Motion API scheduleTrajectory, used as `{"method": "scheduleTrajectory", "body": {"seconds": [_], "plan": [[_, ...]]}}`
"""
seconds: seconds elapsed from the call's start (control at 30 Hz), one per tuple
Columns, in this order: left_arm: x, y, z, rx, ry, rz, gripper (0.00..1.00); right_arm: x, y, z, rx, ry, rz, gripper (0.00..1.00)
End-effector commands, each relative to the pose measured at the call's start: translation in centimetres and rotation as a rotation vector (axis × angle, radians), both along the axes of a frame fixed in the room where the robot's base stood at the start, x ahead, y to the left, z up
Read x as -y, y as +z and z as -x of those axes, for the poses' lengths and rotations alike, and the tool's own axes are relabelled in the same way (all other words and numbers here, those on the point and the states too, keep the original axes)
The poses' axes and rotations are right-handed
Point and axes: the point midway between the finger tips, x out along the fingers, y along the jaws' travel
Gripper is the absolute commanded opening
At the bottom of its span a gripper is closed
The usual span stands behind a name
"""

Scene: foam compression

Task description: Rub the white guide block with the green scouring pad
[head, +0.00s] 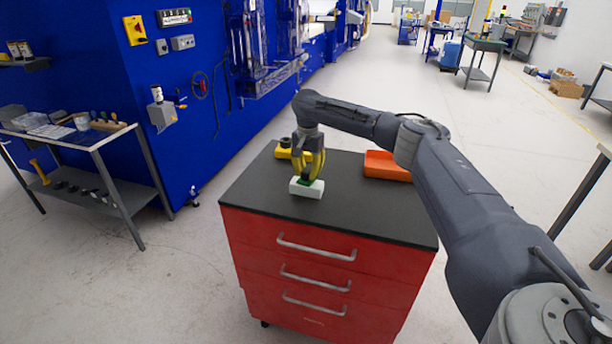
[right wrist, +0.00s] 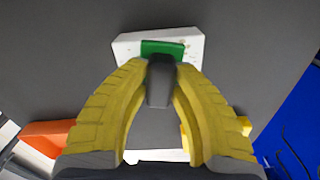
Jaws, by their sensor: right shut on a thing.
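The white guide block (head: 307,189) lies on the black top of the red drawer cabinet, and it also shows in the right wrist view (right wrist: 128,49). Some dark specks show on its face at the right. The green scouring pad (right wrist: 162,48) is at the block, between my fingertips and the white surface; in the head view only a small green bit (head: 305,181) shows. My right gripper (head: 308,177), with yellow fingers, points down over the block and is shut on the pad. The pad looks to be touching the block, but the exact contact is hidden. My left gripper is not in view.
An orange tray (head: 386,166) stands at the back right of the cabinet top (head: 365,208). A yellow object with a dark part (head: 283,152) sits behind my gripper, at the back left. The front and right of the top are clear.

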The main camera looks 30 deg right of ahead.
Motion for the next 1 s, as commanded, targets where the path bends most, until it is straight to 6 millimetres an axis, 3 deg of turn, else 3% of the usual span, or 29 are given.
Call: {"method": "scheduleTrajectory", "body": {"seconds": [0.27, 0.6, 1.0], "plan": [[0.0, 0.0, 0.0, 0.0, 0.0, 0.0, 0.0, 0.7, 0.0, -0.3, -0.002, -0.001, 0.001, 0.0], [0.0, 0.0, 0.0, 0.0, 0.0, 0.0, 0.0, 1.5, 0.2, 0.7, 0.0, 0.001, -0.001, 0.0], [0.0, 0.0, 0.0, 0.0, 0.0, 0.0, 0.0, -0.4, 0.0, 2.4, 0.0, 0.002, 0.0, 0.0]]}}
